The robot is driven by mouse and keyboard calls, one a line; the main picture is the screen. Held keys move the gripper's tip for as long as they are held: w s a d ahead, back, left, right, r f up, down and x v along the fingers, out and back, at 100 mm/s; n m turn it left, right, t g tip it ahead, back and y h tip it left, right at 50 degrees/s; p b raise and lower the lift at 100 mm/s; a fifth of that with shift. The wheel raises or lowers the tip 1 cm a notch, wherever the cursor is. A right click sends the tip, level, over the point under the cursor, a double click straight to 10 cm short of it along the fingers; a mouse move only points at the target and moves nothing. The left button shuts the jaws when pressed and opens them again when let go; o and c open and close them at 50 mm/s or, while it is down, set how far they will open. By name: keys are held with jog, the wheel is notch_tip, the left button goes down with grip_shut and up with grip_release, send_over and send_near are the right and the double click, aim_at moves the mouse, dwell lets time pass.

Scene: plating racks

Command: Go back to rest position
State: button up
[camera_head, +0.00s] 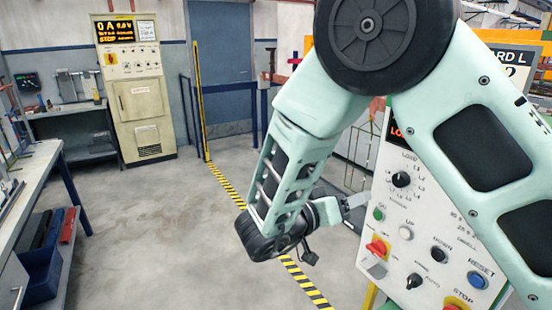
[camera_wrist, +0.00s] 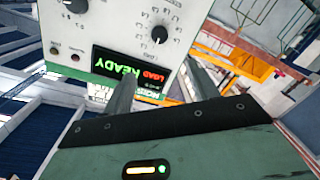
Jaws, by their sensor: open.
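My gripper (camera_wrist: 160,92) shows in the wrist view with its two grey fingers apart and nothing between them. Beyond the fingers is a control panel (camera_wrist: 100,22) with a lit display (camera_wrist: 130,72) reading READY and LOAD, seen upside down. In the head view my arm is folded across the middle and right, in front of the control panel (camera_head: 408,262). My gripper is mostly hidden there behind the wrist. I cannot tell from these views how near the fingers are to the panel.
A workbench (camera_head: 30,180) with blue bins (camera_head: 38,268) below stands at the left. Yellow-black tape (camera_head: 228,188) crosses the floor. The floor (camera_head: 150,230) at left centre is clear.

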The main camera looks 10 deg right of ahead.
jog(key=w+a+f+n+t+y+b, duration=0.2)
jog(key=a+n+y, duration=0.1)
jog(key=a+y, duration=0.45)
jog(key=w+a+f+n+t+y+b, duration=0.1)
jog(key=w+a+n+t+y, duration=0.15)
jog(key=a+y, duration=0.5)
jog(key=s+a+f+n+g+y+b, duration=0.15)
jog(key=s+a+n+g+y, duration=0.35)
jog(key=s, duration=0.6)
jog(key=s+d+f+n+g+h+b, duration=0.1)
jog(key=s+d+n+g, duration=0.1)
jog(key=s+d, duration=0.3)
jog(key=s+d+f+n+g+h+b, duration=0.1)
jog(key=s+d+g, duration=0.3)
jog(key=s, duration=0.9)
jog(key=shift+d+f+n+h, duration=0.45)
jog(key=shift+d+h, duration=0.05)
jog(key=shift+h, duration=0.2)
jog(key=shift+w, duration=0.1)
